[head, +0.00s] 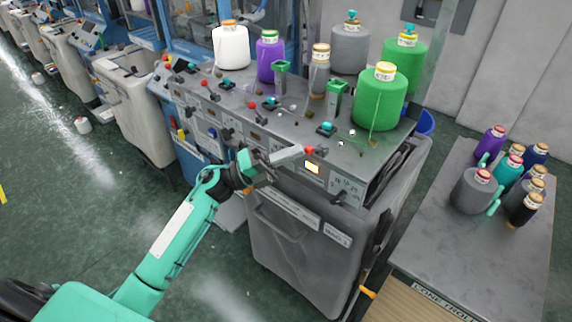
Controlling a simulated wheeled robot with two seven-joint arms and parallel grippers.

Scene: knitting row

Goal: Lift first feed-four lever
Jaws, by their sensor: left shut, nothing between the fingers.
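My left arm reaches in from the lower left. My left gripper (289,155) is shut and empty at the front edge of the knitting machine's panel (290,125). Its grey fingers point right, close to a red knob (309,150); I cannot tell whether they touch it. A small lit display (313,168) is just below the fingertips. A black lever (338,197) sticks out of the front panel to the lower right of the gripper. More dark levers, such as one to the left (227,133), line the panel. I cannot read which lever is feed four. My right gripper is not in view.
Yarn cones stand on the machine top, including a large green cone (381,97) and a white one (231,48). A grey bin (300,235) hangs below the panel. A grey table (440,240) with several cones stands right. The floor at left is mostly clear.

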